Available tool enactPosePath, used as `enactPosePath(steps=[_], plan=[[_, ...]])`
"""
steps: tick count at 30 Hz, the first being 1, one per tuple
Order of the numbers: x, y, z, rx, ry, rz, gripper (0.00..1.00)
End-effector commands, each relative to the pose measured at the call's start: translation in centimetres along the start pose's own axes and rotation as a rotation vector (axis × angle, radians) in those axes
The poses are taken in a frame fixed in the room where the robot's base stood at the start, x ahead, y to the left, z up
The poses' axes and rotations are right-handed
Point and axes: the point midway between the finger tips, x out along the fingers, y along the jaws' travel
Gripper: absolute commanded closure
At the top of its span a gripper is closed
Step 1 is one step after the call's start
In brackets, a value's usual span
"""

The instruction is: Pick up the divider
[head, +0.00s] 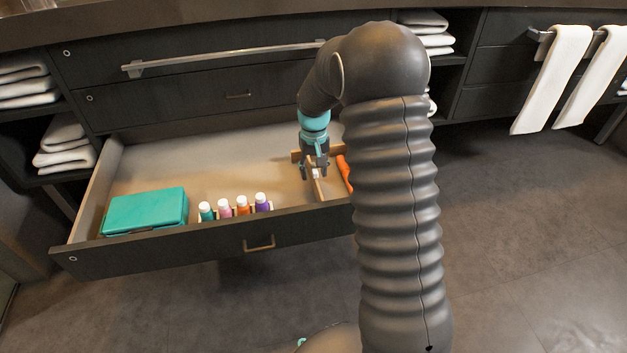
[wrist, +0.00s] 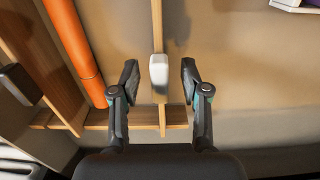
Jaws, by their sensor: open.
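The divider (head: 318,189) is a thin wooden strip standing in the open drawer, with a small white block on its top. In the wrist view the strip (wrist: 157,28) runs up the picture, and the white block (wrist: 158,71) is near the middle. My gripper (head: 315,172) is over the divider inside the drawer. In the wrist view my gripper (wrist: 160,80) is open, one finger on each side of the white block, with visible gaps to both. Part of the divider is hidden by my gripper in the head view.
The open drawer (head: 160,246) holds a teal box (head: 145,211), several small bottles (head: 234,206) and an orange tube (head: 345,173). The tube (wrist: 75,47) lies left of the divider in the wrist view, beside another wooden piece (wrist: 100,119). The drawer's middle floor is clear.

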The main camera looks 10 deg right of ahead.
Motion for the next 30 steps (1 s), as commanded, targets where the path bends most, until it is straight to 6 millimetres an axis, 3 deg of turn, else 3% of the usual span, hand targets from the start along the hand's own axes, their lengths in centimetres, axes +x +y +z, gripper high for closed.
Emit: enactPosePath(steps=[7, 12, 24, 30], plan=[[0.1, 0.0, 0.0, 0.000, 0.001, 0.000, 0.57], [0.1, 0.0, 0.0, 0.000, 0.001, 0.000, 0.99], [-0.1, 0.0, 0.0, 0.000, 0.001, 0.000, 1.00], [-1.3, 0.0, -0.1, 0.000, 0.004, 0.000, 1.00]])
